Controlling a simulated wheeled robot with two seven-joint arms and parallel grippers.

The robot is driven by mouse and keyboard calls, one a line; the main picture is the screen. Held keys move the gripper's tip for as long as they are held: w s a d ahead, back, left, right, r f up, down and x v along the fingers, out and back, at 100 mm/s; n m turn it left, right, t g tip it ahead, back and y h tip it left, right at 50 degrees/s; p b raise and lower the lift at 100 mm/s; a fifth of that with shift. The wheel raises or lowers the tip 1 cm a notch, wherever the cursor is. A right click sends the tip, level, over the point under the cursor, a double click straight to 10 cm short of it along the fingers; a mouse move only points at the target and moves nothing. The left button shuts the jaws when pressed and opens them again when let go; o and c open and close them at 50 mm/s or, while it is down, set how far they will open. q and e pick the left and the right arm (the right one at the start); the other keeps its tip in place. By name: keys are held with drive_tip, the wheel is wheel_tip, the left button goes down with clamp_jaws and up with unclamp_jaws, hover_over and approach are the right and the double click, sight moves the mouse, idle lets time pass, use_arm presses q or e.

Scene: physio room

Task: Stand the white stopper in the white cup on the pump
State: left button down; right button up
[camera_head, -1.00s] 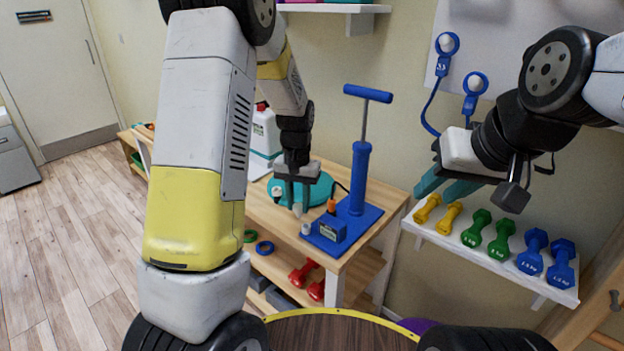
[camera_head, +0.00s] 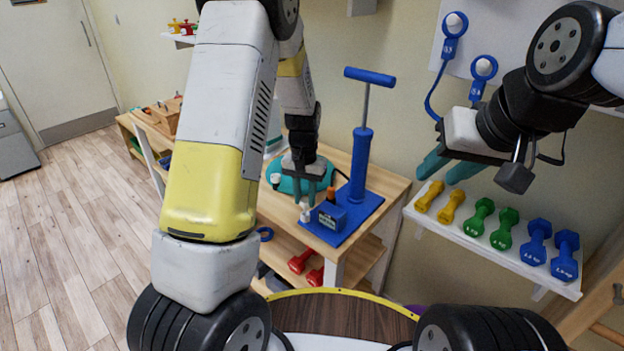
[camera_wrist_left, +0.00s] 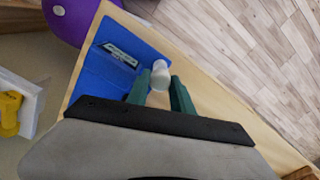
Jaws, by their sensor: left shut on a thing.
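The blue pump (camera_head: 361,170) stands upright on a blue base plate on the wooden table, with a T-handle and a labelled box (camera_head: 328,216). My left gripper (camera_head: 305,203) points down at the plate's left corner, beside the box. It is shut on the white stopper (camera_wrist_left: 160,75), which shows between the teal fingers in the left wrist view. The white cup (camera_head: 306,216) is at the fingertips; stopper and cup merge, so I cannot tell whether the stopper is inside it. My right gripper (camera_head: 447,170) is empty, its teal fingers apart, above the dumbbell shelf.
A teal object (camera_head: 290,186) lies behind the left gripper, with a small white piece (camera_head: 276,179) near it. An orange knob (camera_head: 331,194) stands close by the fingers. Dumbbells line the white shelf (camera_head: 500,252) at right. Red dumbbells (camera_head: 303,262) lie on the lower shelf.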

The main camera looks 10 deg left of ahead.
use_arm(q)
drive_tip(key=shift+f, duration=1.45)
idle(1.1)
drive_tip(key=c, duration=1)
unclamp_jaws()
drive_tip(key=shift+c, duration=0.2)
drive_tip(key=shift+o, duration=0.2)
drive_tip(key=shift+d, duration=0.1)
drive_tip(key=shift+r, duration=0.1)
drive_tip(key=shift+d+r, duration=0.1)
drive_tip(key=shift+r, duration=1.95)
drive_tip(key=shift+a+r, duration=0.2)
drive_tip(key=shift+r, duration=1.2)
